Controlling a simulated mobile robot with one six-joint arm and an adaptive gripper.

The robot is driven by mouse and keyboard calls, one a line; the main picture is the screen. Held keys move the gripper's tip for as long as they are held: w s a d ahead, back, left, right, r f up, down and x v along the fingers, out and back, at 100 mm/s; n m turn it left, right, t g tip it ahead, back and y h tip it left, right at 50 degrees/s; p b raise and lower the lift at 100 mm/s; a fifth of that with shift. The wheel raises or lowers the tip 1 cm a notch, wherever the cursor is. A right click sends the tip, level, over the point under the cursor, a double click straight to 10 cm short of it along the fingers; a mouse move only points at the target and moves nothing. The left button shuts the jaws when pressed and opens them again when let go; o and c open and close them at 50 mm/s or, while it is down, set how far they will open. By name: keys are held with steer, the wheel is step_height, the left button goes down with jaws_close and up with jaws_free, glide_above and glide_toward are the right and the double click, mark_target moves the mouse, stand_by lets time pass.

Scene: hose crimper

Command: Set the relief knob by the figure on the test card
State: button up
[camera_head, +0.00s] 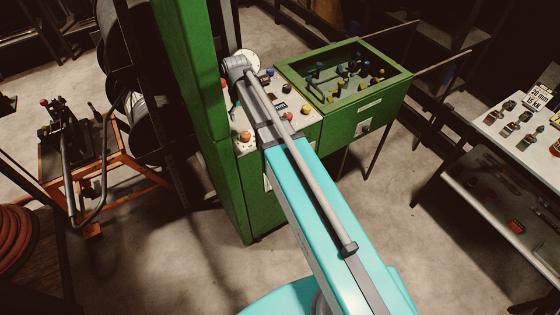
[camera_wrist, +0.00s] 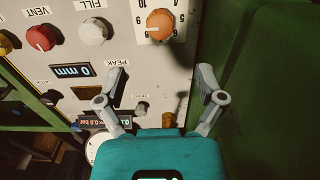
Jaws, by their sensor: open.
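In the wrist view, an orange knob (camera_wrist: 160,24) sits on a white scale with figures around it; its exact setting is too small to read. No relief label shows beside it. My gripper (camera_wrist: 163,76) is open and empty over the control panel, its two fingers apart and below the orange knob in the picture, not around it. The orange knob also shows in the head view (camera_head: 245,136). The test card (camera_head: 538,97) stands on the right-hand table in the head view; it appears to read "20 mm" and "15 kN", in small print.
A white FILL knob (camera_wrist: 93,31), a red VENT knob (camera_wrist: 40,37) and a display showing 0 mm (camera_wrist: 72,70) share the panel. A green wall (camera_wrist: 270,80) stands close on the right. A green bin (camera_head: 365,110) of fittings adjoins the panel in the head view.

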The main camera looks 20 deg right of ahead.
steer(key=s+d+f+m+b, duration=0.1)
steer(key=s+d+f+b, duration=0.3)
steer(key=s, duration=0.5)
steer(key=s+d+f+m+b, duration=0.2)
steer(key=s+d+f+b, duration=0.1)
steer(key=s, duration=0.7)
steer(key=shift+d+f+b, duration=0.4)
steer(key=shift+f+b, duration=0.3)
steer(key=shift+b, duration=0.25)
stand_by(1.6)
